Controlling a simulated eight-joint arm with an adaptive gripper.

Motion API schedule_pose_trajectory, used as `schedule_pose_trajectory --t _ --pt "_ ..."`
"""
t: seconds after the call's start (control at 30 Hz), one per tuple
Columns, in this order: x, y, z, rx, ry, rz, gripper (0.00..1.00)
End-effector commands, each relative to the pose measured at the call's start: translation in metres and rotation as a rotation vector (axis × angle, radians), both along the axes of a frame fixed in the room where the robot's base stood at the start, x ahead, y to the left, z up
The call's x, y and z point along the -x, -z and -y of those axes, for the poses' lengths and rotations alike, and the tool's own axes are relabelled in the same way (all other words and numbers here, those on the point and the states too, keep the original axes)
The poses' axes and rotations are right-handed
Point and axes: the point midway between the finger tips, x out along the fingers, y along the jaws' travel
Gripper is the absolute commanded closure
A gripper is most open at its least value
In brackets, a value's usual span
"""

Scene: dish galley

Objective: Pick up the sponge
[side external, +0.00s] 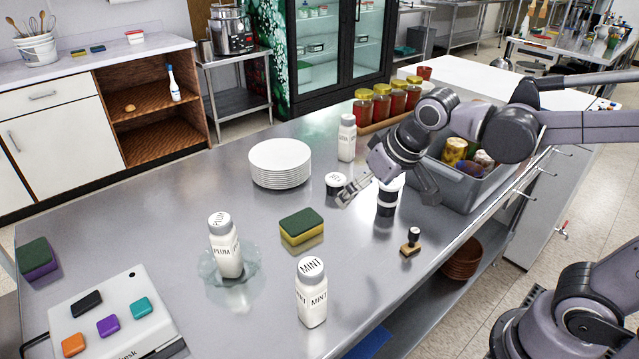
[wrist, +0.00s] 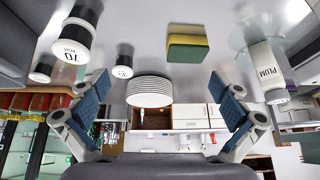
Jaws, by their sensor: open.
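A sponge with a dark green top and yellow body (side external: 302,227) lies flat on the metal counter, left of my gripper (side external: 386,194). The sponge also shows in the wrist view (wrist: 187,48), at the upper middle, beyond the fingertips. My gripper (wrist: 160,85) is open with nothing between its fingers. It is above the counter, near a black and white jar (side external: 388,197), and apart from the sponge. A second sponge, green over purple (side external: 38,260), lies at the counter's far left.
A plate stack (side external: 280,163), a small jar (side external: 336,183) and a PLUM bottle (side external: 226,246) on a glassy dish stand around the sponge. A MINT bottle (side external: 311,293) is in front. A stamp (side external: 411,243) and grey bin (side external: 462,190) are right. Bare counter surrounds the sponge.

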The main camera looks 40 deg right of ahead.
Motion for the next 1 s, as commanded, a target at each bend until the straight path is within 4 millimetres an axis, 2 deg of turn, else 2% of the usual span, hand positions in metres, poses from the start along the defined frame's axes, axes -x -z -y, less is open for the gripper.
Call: schedule_pose_trajectory --t 0.03,0.2,0.4,0.67,1.0 --pt "-0.013 0.0 -0.008 -0.001 0.001 -0.015 0.0" --pt "-0.048 0.007 -0.034 0.003 0.018 -0.061 0.0" --pt "-0.076 0.02 -0.058 0.011 0.038 -0.098 0.0" --pt "-0.088 0.034 -0.067 0.015 0.049 -0.112 0.0" --pt "-0.104 0.073 -0.065 0.014 0.048 -0.111 0.0"
